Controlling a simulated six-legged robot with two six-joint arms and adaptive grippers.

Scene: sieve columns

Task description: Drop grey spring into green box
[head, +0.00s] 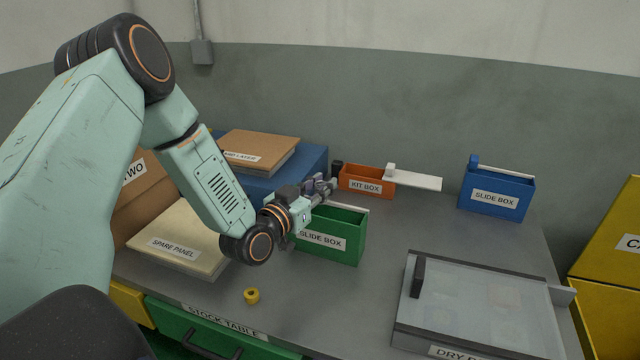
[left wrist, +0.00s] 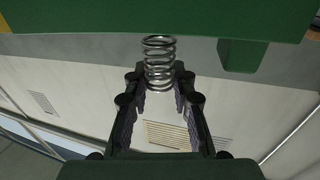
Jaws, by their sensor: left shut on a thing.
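The green box (head: 352,245), labelled SLIDE BOX, stands on the grey table, with its top at least partly open. My left gripper (head: 324,186) is above the back left part of this box, fingers pointing to the right and away. In the left wrist view, the gripper (left wrist: 160,85) is shut on the grey spring (left wrist: 159,58), a metal coil held between the fingertips. In the head view the spring is too small to make out clearly. My right gripper is not in view.
An orange kit box (head: 367,181) with a white sliding lid (head: 415,181) stands behind. A blue slide box (head: 495,207) is at the back right. A clear-lidded case (head: 480,305) lies at the front right.

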